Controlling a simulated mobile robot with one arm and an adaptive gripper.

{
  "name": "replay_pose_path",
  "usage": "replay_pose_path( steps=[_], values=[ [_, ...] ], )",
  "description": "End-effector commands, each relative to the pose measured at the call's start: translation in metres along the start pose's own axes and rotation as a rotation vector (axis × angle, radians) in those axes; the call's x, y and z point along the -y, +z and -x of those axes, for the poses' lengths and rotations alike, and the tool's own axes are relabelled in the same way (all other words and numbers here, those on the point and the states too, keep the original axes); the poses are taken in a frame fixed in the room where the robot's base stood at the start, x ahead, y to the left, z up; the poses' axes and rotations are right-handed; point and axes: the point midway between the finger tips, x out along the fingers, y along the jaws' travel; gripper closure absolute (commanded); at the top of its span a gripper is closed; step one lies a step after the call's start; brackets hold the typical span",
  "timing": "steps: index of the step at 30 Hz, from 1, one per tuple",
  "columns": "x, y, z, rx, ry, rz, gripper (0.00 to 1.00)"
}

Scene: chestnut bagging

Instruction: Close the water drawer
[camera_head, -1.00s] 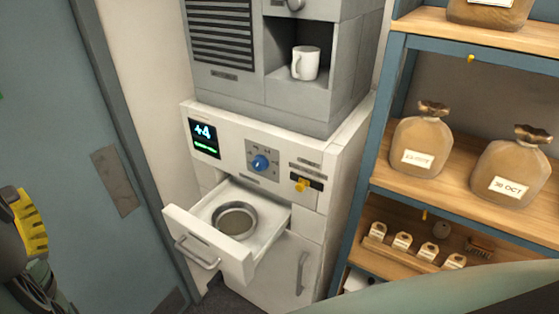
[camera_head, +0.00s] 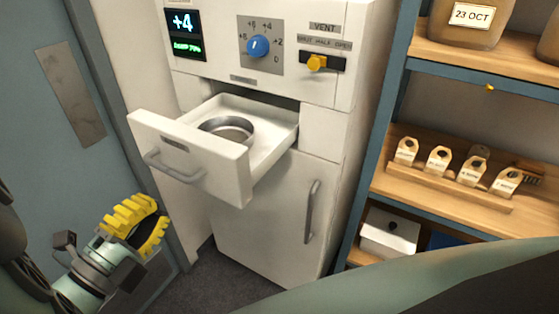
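The water drawer (camera_head: 190,158) is a white drawer pulled out from the front of the white cabinet, below its control panel. It has a grey bar handle (camera_head: 172,170) on its front. A round metal dish (camera_head: 228,128) sits inside it. My gripper (camera_head: 150,225), with yellow ribbed fingers, is at the lower left, in front of and below the drawer, apart from it. Nothing shows in its fingers. The gap between the fingers is hard to make out from this angle.
The control panel has a lit display (camera_head: 186,35), a blue knob (camera_head: 258,46) and a yellow vent slider (camera_head: 317,62). A closed cabinet door (camera_head: 270,215) is below the drawer. A blue-framed shelf (camera_head: 450,205) stands at the right, a grey-blue door (camera_head: 40,130) at the left.

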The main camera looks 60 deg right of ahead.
Motion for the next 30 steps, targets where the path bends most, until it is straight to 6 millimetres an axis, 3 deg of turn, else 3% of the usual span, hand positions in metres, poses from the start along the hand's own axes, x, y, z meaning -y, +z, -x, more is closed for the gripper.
replay_pose_path(
  steps=[1, 3, 7, 14, 30],
  values=[
    [-0.037, -0.001, 0.005, -0.008, 0.047, -0.014, 1.00],
    [-0.059, -0.004, 0.006, -0.018, 0.097, -0.033, 1.00],
    [-0.083, -0.007, 0.009, -0.029, 0.159, -0.058, 1.00],
    [-0.090, -0.009, 0.004, -0.036, 0.183, -0.068, 1.00],
    [-0.099, -0.012, -0.052, -0.041, 0.181, -0.066, 1.00]
  ],
)
